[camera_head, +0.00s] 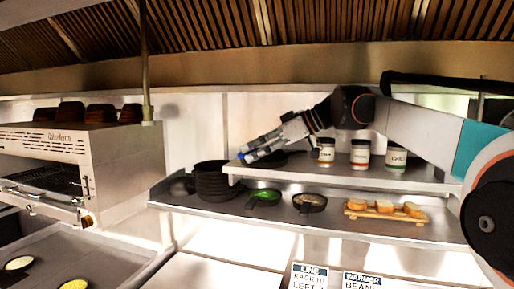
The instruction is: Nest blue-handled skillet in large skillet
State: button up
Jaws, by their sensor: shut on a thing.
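My gripper (250,154) reaches in from the right over the left end of the upper shelf and is shut on a blue handle (247,158). The handle belongs to the blue-handled skillet, whose pan is hard to make out. A dark pan shape (292,160) shows just behind and below my gripper at the upper shelf; I cannot tell whether it is the held skillet's pan or the large skillet. My gripper and wrist hide part of it, so I cannot tell whether one pan sits inside another.
Three jars (359,154) stand on the upper shelf (430,184), right of my gripper. The lower shelf (240,208) holds stacked black pans (212,183), a green skillet (265,197), a small filled pan (309,203) and bread on a board (385,214). A toaster oven (105,150) stands left.

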jog(key=o, duration=1.9)
jog(key=shift+s, duration=0.1)
jog(key=shift+d, duration=0.1)
jog(key=v, duration=1.1)
jog(key=shift+d+r, duration=0.2)
jog(key=shift+d, duration=0.05)
jog(key=shift+s, duration=0.15)
